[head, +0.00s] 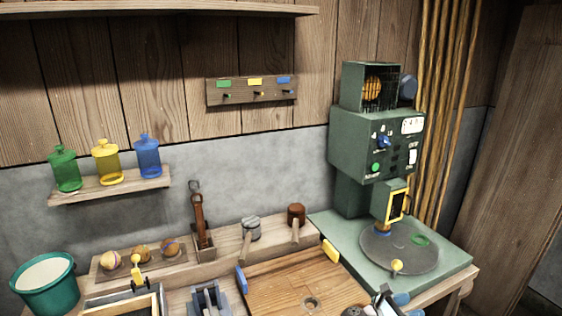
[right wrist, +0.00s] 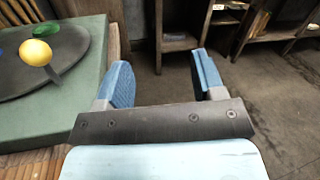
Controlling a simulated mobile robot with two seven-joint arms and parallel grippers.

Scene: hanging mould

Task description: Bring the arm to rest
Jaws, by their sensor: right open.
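My right gripper (head: 392,300) is at the bottom edge of the head view, in front of the green machine's base and right of the wooden board. In the right wrist view my right gripper (right wrist: 160,82) shows its two blue-padded fingers wide apart. Nothing is between them, and the floor shows through the gap. The green machine base with its dark round plate (right wrist: 60,55) lies to the left of the fingers, apart from them. My left gripper is not in view.
The green machine (head: 375,145) stands at the back right of the bench, with a yellow-knobbed lever (head: 397,266) on its plate. A wooden board (head: 300,283) lies left of my gripper. A teal bucket (head: 45,287) stands far left. Open floor (right wrist: 240,110) lies right of the bench.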

